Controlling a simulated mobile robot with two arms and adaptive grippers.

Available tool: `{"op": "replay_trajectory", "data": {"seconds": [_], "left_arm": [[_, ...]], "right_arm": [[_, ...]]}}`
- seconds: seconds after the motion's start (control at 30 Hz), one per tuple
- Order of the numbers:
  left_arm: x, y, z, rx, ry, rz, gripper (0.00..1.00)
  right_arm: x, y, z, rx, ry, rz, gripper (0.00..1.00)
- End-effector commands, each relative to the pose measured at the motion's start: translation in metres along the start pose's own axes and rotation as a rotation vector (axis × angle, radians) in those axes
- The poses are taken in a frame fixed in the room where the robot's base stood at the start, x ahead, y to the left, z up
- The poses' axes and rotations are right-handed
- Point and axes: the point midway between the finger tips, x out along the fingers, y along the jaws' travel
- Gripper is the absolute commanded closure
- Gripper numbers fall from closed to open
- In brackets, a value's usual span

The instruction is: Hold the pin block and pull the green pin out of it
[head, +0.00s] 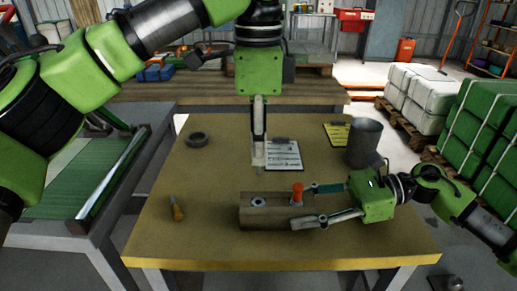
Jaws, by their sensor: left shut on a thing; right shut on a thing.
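The pin block (279,217) is a brown block lying at the front middle of the table. An orange-red pin (297,190) stands upright at its right end. A pale ring with a dark centre (258,201) shows on its top, left of that pin. My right gripper (304,206) reaches in from the right and is shut on the block's right end, one finger on the near side and one on the far side. My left gripper (258,168) points straight down above the pale ring, clear of the block. It is shut on the green pin, which its fingers hide.
On the table (190,235) are a yellow-handled tool (177,208), a dark ring (198,140), a clipboard (285,156), a yellow clipboard (337,133) and a grey cylinder (364,145). The front left of the table is mostly free. A green conveyor (70,185) stands at left.

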Motion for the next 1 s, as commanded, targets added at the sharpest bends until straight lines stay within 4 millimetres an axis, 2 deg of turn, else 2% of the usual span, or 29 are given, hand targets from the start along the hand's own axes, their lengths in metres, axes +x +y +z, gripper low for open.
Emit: {"op": "replay_trajectory", "data": {"seconds": [0.27, 0.3, 0.37, 0.63, 0.7, 1.0], "left_arm": [[0.0003, 0.0000, 0.0000, 0.000, 0.000, 0.000, 1.00], [0.0003, 0.0000, 0.0000, 0.000, 0.000, 0.000, 1.00], [0.0004, 0.0000, 0.0000, 0.000, 0.000, 0.000, 1.00], [0.0004, 0.0000, 0.0001, -0.001, 0.000, 0.000, 1.00], [0.0004, 0.0000, 0.0001, -0.001, 0.000, 0.000, 1.00], [0.0005, 0.0000, 0.0001, -0.001, 0.000, 0.000, 1.00]], "right_arm": [[0.0000, 0.0000, -0.0005, 0.000, 0.001, 0.000, 0.73], [0.0000, 0.0000, -0.0005, 0.000, 0.001, 0.000, 0.53], [0.0000, 0.0000, -0.0005, 0.000, 0.001, 0.000, 0.38], [0.0000, 0.0000, -0.0002, 0.000, 0.000, 0.000, 0.36], [0.0000, 0.0000, -0.0002, 0.000, 0.000, 0.000, 0.24], [-0.0002, 0.0000, -0.0001, 0.000, 0.000, 0.000, 0.24]]}}
